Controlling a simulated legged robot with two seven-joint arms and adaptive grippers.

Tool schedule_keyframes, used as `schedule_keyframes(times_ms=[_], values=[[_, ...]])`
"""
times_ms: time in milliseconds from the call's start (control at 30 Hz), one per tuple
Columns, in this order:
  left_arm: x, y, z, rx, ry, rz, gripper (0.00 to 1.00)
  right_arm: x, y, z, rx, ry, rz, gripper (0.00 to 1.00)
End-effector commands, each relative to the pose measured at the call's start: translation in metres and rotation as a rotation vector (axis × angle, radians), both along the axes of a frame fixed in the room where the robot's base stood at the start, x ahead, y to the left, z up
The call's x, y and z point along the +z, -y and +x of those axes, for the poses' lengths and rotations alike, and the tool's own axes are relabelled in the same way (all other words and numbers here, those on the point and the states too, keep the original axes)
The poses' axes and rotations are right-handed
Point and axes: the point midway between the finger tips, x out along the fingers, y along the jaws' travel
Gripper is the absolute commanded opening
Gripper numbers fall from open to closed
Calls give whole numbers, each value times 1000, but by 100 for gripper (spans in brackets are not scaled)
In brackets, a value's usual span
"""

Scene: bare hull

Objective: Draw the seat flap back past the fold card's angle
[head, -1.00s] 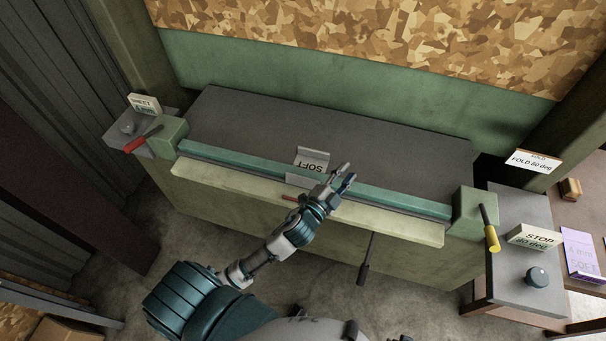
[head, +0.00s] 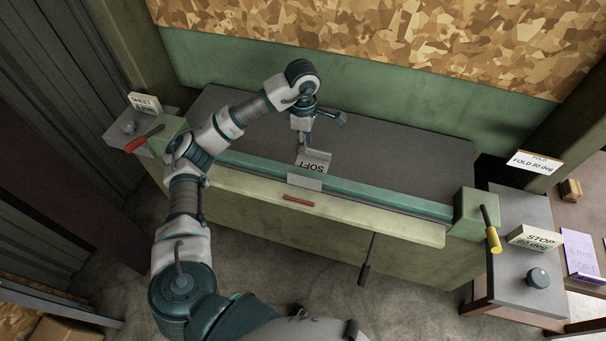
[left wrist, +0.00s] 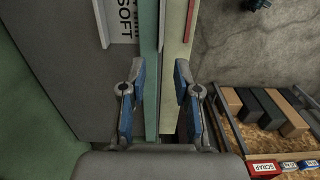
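The grey sheet piece marked SOFT (head: 314,162) lies at the middle of the folding machine, against its green clamp bar (head: 390,195). A pale flap (head: 305,182) shows in front of the bar, below the label. The SOFT piece also shows at the top of the left wrist view (left wrist: 122,22). My left gripper (head: 322,128) is over the grey bed, just behind the SOFT piece. Its two blue-padded fingers (left wrist: 157,100) are apart with nothing held between them. The fold card (head: 535,161) reads FOLD 80 deg. My right gripper is out of view.
The cream front apron (head: 400,226) carries a red mark (head: 298,201) and a dark lever hanging below (head: 367,262). A STOP 80 deg card (head: 534,237) and knob (head: 538,277) stand at right. A yellow handle (head: 491,232) and a red handle (head: 140,142) flank the machine.

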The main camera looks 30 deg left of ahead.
Motion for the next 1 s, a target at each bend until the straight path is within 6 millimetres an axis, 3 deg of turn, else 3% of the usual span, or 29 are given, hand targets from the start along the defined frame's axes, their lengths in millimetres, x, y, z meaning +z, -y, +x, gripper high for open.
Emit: schedule_keyframes(times_ms=[167,467,700,1000], values=[[-17,-2,-1,4,-11,28,31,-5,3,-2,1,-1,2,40],[-87,-1,-2,4,-13,23,31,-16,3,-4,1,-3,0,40],[-138,-6,-2,6,-10,20,31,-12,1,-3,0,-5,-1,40],[-169,-3,-1,4,-7,22,31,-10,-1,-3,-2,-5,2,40]])
